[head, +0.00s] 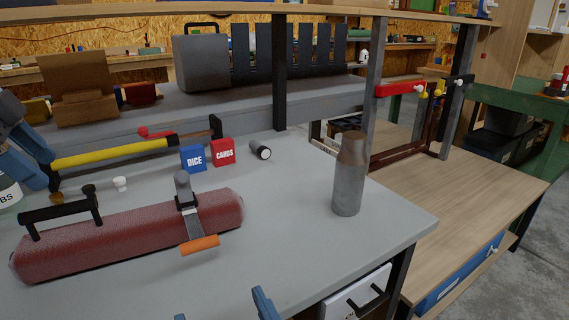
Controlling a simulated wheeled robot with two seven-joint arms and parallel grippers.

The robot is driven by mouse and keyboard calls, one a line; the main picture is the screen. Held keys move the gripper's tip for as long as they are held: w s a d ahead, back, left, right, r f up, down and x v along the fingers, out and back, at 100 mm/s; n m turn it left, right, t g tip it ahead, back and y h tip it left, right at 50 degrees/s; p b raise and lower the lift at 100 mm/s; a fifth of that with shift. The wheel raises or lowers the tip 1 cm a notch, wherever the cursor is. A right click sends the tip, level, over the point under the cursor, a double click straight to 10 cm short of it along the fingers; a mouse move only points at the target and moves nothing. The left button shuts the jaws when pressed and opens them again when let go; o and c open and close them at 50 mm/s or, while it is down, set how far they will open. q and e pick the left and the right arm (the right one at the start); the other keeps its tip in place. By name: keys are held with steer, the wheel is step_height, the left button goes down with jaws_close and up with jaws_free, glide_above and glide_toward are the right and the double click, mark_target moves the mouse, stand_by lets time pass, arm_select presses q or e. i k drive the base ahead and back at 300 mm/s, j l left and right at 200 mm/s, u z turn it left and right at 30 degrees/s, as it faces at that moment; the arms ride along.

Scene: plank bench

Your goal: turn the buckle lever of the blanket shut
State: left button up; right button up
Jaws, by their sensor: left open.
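The blanket (125,232) is a dark red roll lying on the grey bench top. A strap with a dark buckle (187,202) crosses it near its right end. The buckle lever, with an orange grip (200,246), reaches from the buckle toward the front of the roll and stands out from it. A black carrying handle (60,208) is on the roll's left part. My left gripper (32,160) is open at the left edge, above and behind the roll's left end, apart from the lever. Blue tips of my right gripper (225,309) show at the bottom edge, mostly cut off.
Behind the blanket are a yellow tube (110,153), a blue DICE box (194,158), a red CARDS box (222,152) and a small dark cylinder (260,151). A grey metal bottle (349,178) stands at the right. The bench between blanket and bottle is clear.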

mark_target(181, 178)
steer(key=k+l, duration=0.5)
steer(key=k, duration=0.15)
steer(key=k+l, duration=0.5)
steer(key=k, duration=0.2)
